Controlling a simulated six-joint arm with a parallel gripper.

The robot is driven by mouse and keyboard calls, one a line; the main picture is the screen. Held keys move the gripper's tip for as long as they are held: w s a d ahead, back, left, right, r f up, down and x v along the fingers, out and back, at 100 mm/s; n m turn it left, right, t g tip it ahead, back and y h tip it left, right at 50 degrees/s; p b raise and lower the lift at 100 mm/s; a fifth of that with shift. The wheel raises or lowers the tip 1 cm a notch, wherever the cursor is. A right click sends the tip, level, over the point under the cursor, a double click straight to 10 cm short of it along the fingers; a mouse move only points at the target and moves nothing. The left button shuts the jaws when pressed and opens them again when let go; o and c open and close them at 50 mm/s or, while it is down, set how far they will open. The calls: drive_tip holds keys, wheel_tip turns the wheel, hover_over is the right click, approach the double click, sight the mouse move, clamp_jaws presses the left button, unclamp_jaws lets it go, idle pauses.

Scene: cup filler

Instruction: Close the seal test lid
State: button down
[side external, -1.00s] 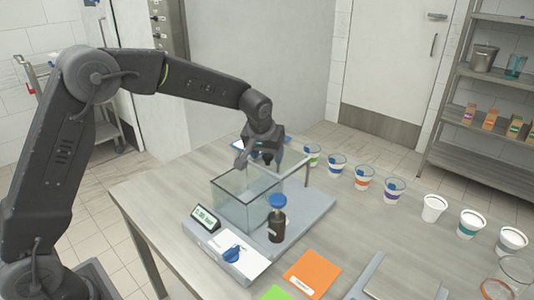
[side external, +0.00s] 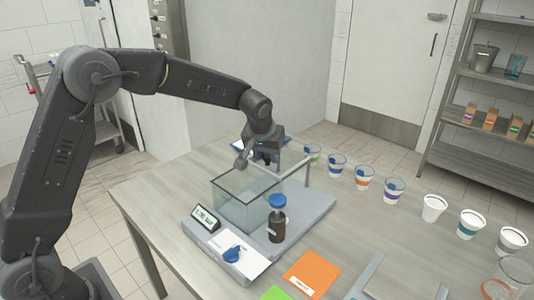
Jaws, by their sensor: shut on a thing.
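The seal test device is a clear glass chamber (side external: 236,212) on a grey base (side external: 312,212), with a small display (side external: 205,219) at its front left. A clear, grey-edged lid (side external: 293,172) stands raised at the back of the chamber, tilted up, and the chamber top looks open. My gripper (side external: 268,160) is at the raised lid, above the back of the chamber. It is shut on the lid, though the fingertips are small and partly hidden by the wrist.
A dark bottle with a blue cap (side external: 277,220) stands in front of the chamber, right of a white panel with a blue knob (side external: 232,254). Several cups (side external: 394,190) line the table's back and right. An orange card (side external: 313,272) lies in front. A shelf (side external: 485,100) stands behind.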

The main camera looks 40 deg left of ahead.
drive_tip(key=s, duration=1.2)
drive_tip(key=shift+s, duration=0.35)
drive_tip(key=c, duration=0.8)
unclamp_jaws()
drive_tip(key=v, duration=1.4)
drive_tip(key=shift+f, duration=0.1)
drive_tip(key=shift+s, duration=0.1)
